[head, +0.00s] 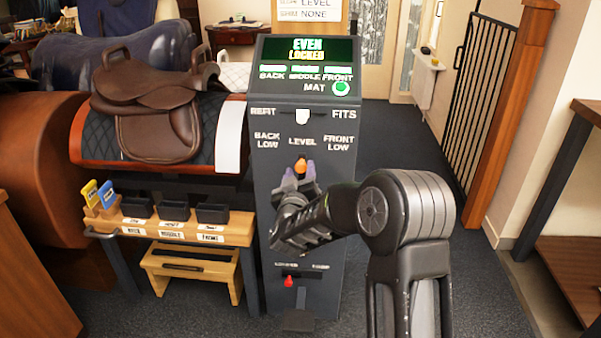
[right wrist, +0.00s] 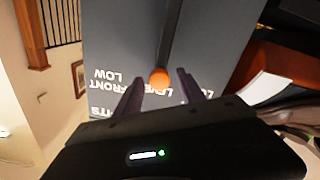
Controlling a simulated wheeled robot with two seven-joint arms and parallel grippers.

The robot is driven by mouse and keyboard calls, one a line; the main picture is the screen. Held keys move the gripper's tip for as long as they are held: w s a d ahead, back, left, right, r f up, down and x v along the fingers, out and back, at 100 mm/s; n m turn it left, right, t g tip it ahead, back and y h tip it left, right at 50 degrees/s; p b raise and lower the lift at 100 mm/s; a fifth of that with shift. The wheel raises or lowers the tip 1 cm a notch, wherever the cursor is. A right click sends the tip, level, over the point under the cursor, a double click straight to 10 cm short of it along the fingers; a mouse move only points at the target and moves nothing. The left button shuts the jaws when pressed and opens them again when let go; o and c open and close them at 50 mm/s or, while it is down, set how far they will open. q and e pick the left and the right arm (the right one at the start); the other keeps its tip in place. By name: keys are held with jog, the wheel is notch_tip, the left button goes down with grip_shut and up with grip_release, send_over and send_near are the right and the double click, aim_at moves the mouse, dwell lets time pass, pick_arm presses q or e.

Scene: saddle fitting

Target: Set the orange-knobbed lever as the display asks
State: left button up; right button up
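The orange-knobbed lever (head: 300,165) is on the front of the dark grey console (head: 325,215), just under the word LEVEL, between BACK LOW and FRONT LOW. The display (head: 307,50) reads EVEN and LOCKED, with a lit green MAT light (head: 341,88) below. My right gripper (head: 298,172) is at the lever with its fingers pointing up. In the right wrist view, the orange knob (right wrist: 159,78) is between the two spread fingers (right wrist: 160,82), with a gap on both sides. My left gripper is not in view.
A white lever (head: 302,116) is above, between REFIT and FITS. A red-knobbed lever (head: 288,281) is low on the console. A brown saddle (head: 155,100) and a wooden bench (head: 190,228) with black bins stand left. Carpet is clear to the right.

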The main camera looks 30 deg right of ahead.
jog(key=shift+s, duration=0.1)
jog(key=v, duration=0.7)
jog(key=shift+s+a+p, duration=0.2)
jog(key=shift+s+p, duration=0.05)
jog(key=shift+p, duration=0.05)
dwell(0.4)
